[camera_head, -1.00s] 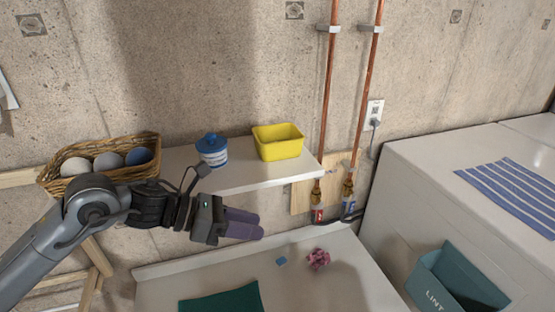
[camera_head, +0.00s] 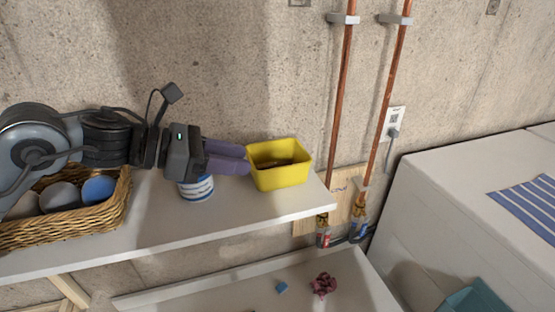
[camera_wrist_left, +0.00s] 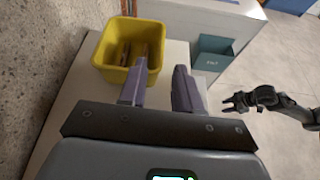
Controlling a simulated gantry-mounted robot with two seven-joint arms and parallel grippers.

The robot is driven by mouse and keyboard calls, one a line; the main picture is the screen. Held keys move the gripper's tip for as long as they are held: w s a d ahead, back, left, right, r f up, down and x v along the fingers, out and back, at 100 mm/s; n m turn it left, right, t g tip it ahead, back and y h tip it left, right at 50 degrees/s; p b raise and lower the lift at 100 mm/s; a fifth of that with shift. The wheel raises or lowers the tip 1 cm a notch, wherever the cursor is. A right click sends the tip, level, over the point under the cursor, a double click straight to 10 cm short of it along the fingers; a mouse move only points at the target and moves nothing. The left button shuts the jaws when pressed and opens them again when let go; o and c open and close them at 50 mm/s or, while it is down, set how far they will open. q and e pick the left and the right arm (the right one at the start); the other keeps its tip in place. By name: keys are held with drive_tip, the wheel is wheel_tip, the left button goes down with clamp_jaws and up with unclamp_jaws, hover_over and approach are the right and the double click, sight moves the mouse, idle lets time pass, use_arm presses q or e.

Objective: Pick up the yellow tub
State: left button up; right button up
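The yellow tub (camera_head: 280,178) stands upright on the white shelf (camera_head: 240,220), near its right end. In the left wrist view the tub (camera_wrist_left: 128,74) is at upper left, with brownish shapes or shadows inside that I cannot identify. My left gripper (camera_head: 247,160) is open, its purple fingertips at the tub's left side. In the wrist view one finger overlaps the tub's near wall and the other lies to its right; I cannot tell whether they touch it. My right gripper (camera_wrist_left: 234,102) shows only in the wrist view, away from the tub, and looks open and empty.
A blue-and-white striped jar (camera_head: 196,189) stands under my left gripper. A wicker basket of balls (camera_head: 110,212) is further left. Copper pipes (camera_head: 341,105) run up the wall right of the tub. A lower white surface holds small blue and pink things.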

sight(285, 167)
use_arm(q)
drive_tip(key=p+x, duration=0.1)
drive_tip(key=x, duration=0.2)
drive_tip(key=shift+s+d, duration=0.1)
drive_tip(key=shift+d, duration=0.15)
drive_tip(key=shift+w+d+f, duration=0.2)
drive_tip(key=shift+d+f, duration=0.1)
drive_tip(key=shift+d, duration=0.2)
drive_tip(key=shift+w+d+f+p, duration=0.15)
drive_tip(key=shift+d+p, duration=0.25)
drive_tip(key=shift+p, duration=0.05)
drive_tip(key=p+x, duration=0.1)
drive_tip(key=x, duration=0.2)
drive_tip(key=shift+d+p, duration=0.1)
drive_tip(key=shift+p, duration=0.25)
drive_tip(key=shift+w+d+f, duration=0.25)
drive_tip(key=shift+d+f, duration=0.1)
drive_tip(key=shift+d, duration=0.05)
clamp_jaws()
use_arm(e)
drive_tip(key=shift+w+v, duration=0.15)
drive_tip(key=shift+v, duration=0.8)
drive_tip(key=shift+w+v, duration=0.1)
drive_tip(key=shift+v, duration=0.8)
